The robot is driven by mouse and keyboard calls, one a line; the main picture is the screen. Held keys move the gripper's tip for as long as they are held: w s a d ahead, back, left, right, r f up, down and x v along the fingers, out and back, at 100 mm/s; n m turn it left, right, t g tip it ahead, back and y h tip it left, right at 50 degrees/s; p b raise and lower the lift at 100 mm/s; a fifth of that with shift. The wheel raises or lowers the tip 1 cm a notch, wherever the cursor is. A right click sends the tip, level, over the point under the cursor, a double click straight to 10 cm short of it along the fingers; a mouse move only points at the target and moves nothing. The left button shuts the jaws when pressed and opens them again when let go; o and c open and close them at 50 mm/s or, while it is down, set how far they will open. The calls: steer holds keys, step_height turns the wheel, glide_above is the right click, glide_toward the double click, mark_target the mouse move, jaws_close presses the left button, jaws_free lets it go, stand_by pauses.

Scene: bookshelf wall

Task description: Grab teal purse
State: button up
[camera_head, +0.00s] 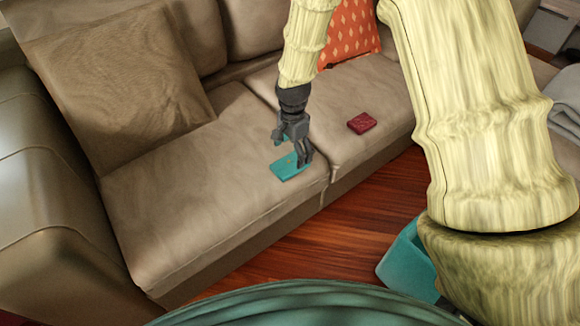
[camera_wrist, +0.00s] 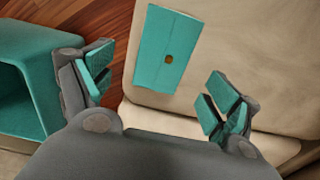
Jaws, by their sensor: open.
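The teal purse (camera_head: 288,168) lies flat on the beige sofa seat, near the front edge. In the wrist view the purse (camera_wrist: 164,52) is a flat teal rectangle with a small gold-brown clasp, beyond the fingertips and between their lines. My gripper (camera_head: 294,154) is above the purse and partly covers it in the head view. In the wrist view my gripper (camera_wrist: 157,92) has its teal-padded fingers wide apart with nothing between them. I see no contact with the purse.
A dark red item (camera_head: 362,123) lies on the right seat cushion. A brown pillow (camera_head: 120,85) and an orange patterned pillow (camera_head: 350,38) rest on the sofa (camera_head: 190,215). A teal open box (camera_wrist: 22,88) stands on the wood floor.

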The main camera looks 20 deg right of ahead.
mark_target(290, 164)
steer(key=f, duration=0.1)
steer(key=f+b, duration=0.1)
steer(key=f, duration=0.3)
steer(key=shift+a+b, duration=0.3)
steer(key=shift+a, duration=0.05)
steer(key=c, duration=1.1)
